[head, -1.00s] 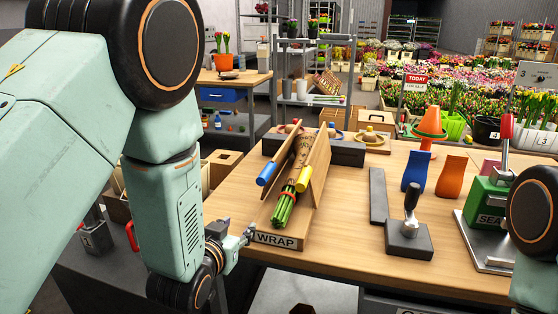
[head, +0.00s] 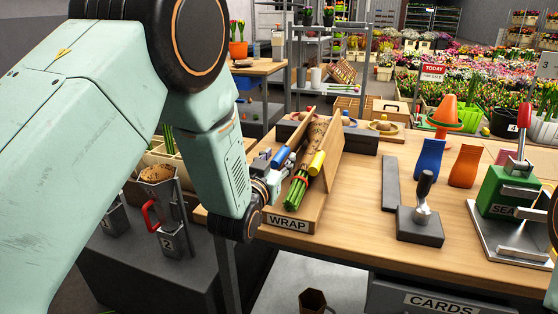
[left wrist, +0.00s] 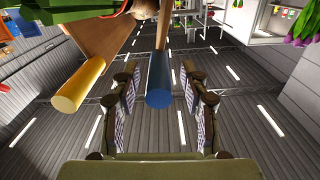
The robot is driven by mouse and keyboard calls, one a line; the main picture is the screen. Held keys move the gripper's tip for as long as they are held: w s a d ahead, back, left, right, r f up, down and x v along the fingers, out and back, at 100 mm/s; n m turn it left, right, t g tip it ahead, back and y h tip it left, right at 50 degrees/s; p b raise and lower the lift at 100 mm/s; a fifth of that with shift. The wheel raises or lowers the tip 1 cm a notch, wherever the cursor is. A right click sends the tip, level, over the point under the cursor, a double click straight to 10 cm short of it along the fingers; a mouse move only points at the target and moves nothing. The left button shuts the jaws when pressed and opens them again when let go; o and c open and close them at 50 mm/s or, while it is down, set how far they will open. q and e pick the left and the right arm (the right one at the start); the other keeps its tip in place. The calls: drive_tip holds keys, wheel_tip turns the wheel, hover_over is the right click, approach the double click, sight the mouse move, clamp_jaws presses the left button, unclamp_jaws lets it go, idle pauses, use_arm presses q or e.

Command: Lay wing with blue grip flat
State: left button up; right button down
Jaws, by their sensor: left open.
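The wooden wing with the blue grip (head: 281,157) stands raised on the left side of the WRAP stand (head: 289,222). My left gripper (head: 274,181) is open close by it. The wing with the yellow grip (head: 317,163) stands raised on the right, and that grip (left wrist: 80,84) is left of my fingers in the wrist view. Between the wings lies a tulip bunch (head: 297,190) in brown paper, green stems forward. My right gripper is out of view.
Right of the stand are a grey block with a black-knobbed lever (head: 421,222), a blue holder (head: 429,159), an orange holder (head: 465,166) and a green sealing press (head: 505,192). Grey containers (head: 172,240) stand at left. The table front between stand and lever is clear.

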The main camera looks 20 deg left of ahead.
use_arm(q)
drive_tip(key=shift+w, duration=0.25)
drive_tip(key=shift+d, duration=0.15)
drive_tip(key=shift+c, duration=0.3)
drive_tip(key=c, duration=0.5)
clamp_jaws()
